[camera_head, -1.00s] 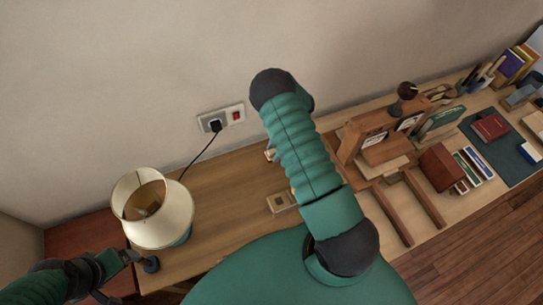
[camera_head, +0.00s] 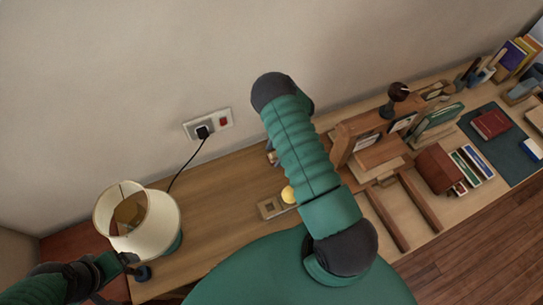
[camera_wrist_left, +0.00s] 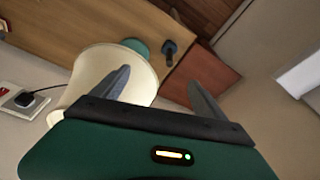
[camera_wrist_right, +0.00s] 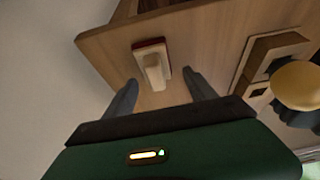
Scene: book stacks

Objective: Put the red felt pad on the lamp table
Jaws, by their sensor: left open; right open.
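A small block with a beige body and a red edge, which looks like the red felt pad (camera_wrist_right: 152,64), lies on the wooden tabletop in the right wrist view. My right gripper (camera_wrist_right: 158,90) is open, its fingers pointing at the pad, which shows just beyond and between the tips. No contact is visible. In the head view my right arm hides most of this area. My left gripper (camera_wrist_left: 160,82) is open and empty near the cream lamp (camera_head: 150,220). The lamp stands on a wooden surface (camera_head: 215,190); a reddish-brown surface (camera_head: 65,246) lies left of it. I cannot tell which is the lamp table.
A wooden slotted holder (camera_head: 268,208) and a yellow knob (camera_head: 288,194) are close to the pad. A dark knob (camera_head: 143,273) is near the lamp. A black cord runs to the wall socket (camera_head: 207,125). Books and wooden racks (camera_head: 390,150) crowd the right side.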

